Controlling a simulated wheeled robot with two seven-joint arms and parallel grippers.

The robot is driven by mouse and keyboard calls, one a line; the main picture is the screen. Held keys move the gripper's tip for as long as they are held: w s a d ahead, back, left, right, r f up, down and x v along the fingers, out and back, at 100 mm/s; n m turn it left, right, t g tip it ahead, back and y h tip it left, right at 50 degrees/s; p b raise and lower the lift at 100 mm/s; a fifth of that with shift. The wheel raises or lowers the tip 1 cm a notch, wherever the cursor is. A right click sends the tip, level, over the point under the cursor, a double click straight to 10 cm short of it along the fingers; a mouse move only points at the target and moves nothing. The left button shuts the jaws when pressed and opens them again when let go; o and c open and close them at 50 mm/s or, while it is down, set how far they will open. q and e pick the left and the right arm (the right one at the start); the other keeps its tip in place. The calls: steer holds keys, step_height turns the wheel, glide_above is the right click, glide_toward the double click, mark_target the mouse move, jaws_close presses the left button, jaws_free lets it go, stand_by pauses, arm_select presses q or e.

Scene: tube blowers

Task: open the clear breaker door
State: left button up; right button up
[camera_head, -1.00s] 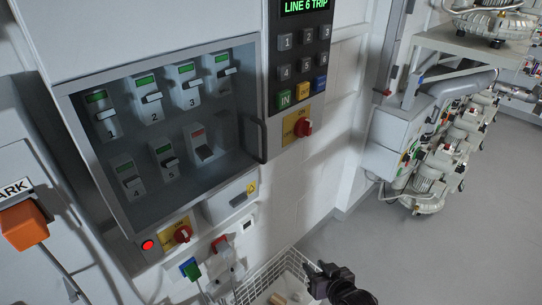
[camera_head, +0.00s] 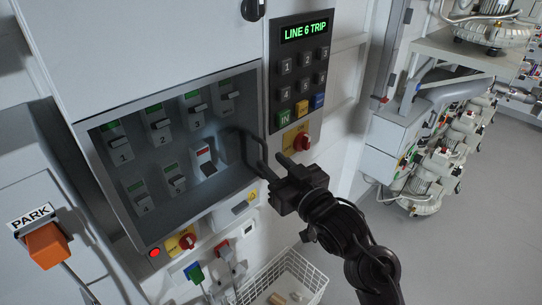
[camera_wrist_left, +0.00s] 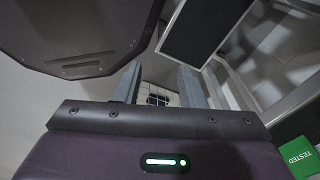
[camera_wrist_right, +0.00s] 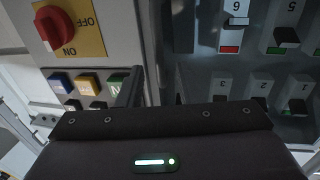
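The clear breaker door (camera_head: 222,150) covers two rows of numbered breakers on the wall panel and looks shut. Its dark bar handle (camera_head: 256,148) is on the right edge. Behind it, one breaker (camera_head: 204,158) has a red window; the others show green. My right gripper (camera_head: 274,164) is at the handle's lower end with its fingers apart. I cannot tell whether the handle is between them. In the right wrist view one finger shows beside the panel and the other is lost in dark. My left gripper (camera_wrist_left: 158,85) is open and empty, outside the head view.
A keypad with a LINE 6 TRIP display (camera_head: 305,32) and a red rotary switch (camera_head: 301,142) are right of the door. Another red switch (camera_head: 187,241) and a red lamp (camera_head: 155,252) are below. A wire basket (camera_head: 285,280) stands lower down. An orange PARK block (camera_head: 46,245) is left.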

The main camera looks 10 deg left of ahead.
steer(key=shift+x, duration=0.85)
jaws_close()
